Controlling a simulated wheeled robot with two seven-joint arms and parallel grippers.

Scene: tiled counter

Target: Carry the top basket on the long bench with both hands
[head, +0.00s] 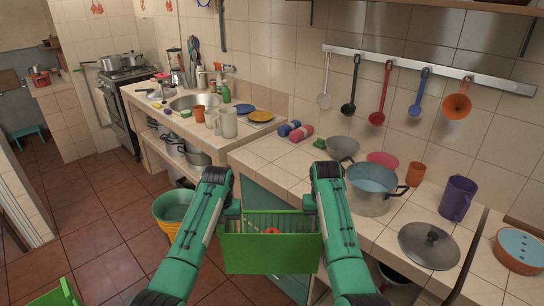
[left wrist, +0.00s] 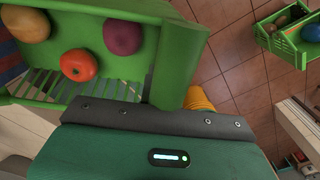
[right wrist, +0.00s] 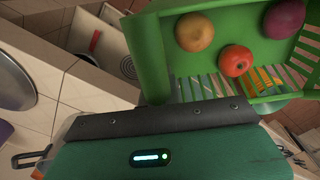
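A green slatted basket (head: 272,255) hangs level between my two arms in the head view, in front of the tiled counter (head: 275,160). My left gripper (head: 232,208) is at its left end and my right gripper (head: 310,202) at its right end. Both appear shut on its end walls, though the fingertips are hidden. In the left wrist view the basket (left wrist: 180,60) holds a red fruit (left wrist: 79,65), a purple one (left wrist: 122,38) and a yellowish one (left wrist: 28,22). The right wrist view shows the basket's other end (right wrist: 148,60).
A large pot (head: 372,190), a lid (head: 428,245) and a purple jug (head: 457,198) stand on the counter's right part. Bowls and dumbbell-like items (head: 295,130) are further back. Another green crate (left wrist: 290,35) shows lower down.

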